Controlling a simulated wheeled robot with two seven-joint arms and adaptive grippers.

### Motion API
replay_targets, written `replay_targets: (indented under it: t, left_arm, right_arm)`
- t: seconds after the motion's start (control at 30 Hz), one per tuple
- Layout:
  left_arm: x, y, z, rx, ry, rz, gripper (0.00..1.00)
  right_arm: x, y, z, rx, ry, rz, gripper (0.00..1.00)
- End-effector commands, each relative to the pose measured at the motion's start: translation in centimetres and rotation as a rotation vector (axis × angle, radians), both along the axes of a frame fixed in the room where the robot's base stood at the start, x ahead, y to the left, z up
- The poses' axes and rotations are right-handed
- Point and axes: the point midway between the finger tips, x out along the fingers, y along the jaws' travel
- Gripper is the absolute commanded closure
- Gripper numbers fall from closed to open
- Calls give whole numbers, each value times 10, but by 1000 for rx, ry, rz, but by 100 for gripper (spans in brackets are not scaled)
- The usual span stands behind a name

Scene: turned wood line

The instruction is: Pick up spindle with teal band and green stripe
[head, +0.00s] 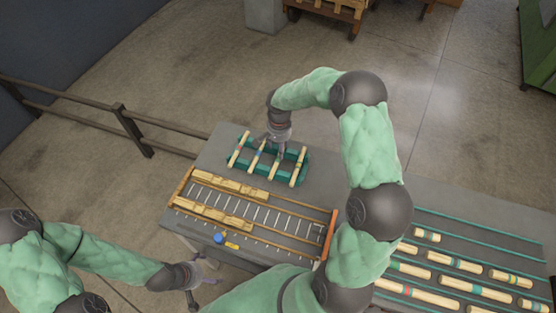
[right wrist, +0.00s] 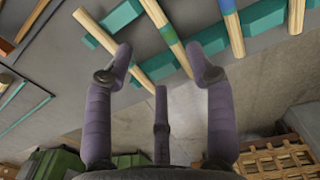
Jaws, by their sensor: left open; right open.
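The spindle with a teal band and green stripe (right wrist: 168,38) lies across a teal rack (right wrist: 264,25) in the right wrist view. In the head view my right gripper and arm largely hide it. My right gripper (head: 279,150) is open over the rack; in the right wrist view (right wrist: 161,58) the spindle runs between its fingertips, and I cannot tell whether they touch it. A blue-banded spindle (right wrist: 231,25) lies beside it, with other spindles on either side (right wrist: 98,32) (right wrist: 297,14). My left gripper (head: 197,284) is open and empty by the table's front left edge.
A wooden-edged tray (head: 327,238) with metal rungs and wood blocks (head: 230,187) lies in front of the rack. More banded spindles (head: 437,297) lie in teal-railed lanes at the right. A railing (head: 125,120) stands behind the table's left side.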

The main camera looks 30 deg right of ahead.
Motion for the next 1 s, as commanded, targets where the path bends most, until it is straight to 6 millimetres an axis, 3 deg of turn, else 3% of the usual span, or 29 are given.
replay_targets:
  t: [0.1,0.37,0.63,0.97,1.0]
  left_arm:
    - [0,0,-1,0,0,0,0]
    - [0,0,-1,0,0,0,0]
    - [0,0,-1,0,0,0,0]
    - [0,0,-2,0,0,0,0]
    - [0,0,-2,0,0,0,0]
  right_arm:
    - [-1,0,-21,0,4,1,44]
    - [1,-1,-44,0,3,1,44]
    - [5,-4,-79,1,3,0,44]
    - [6,-4,-86,0,0,1,44]
    - [6,-4,-86,0,0,1,50]
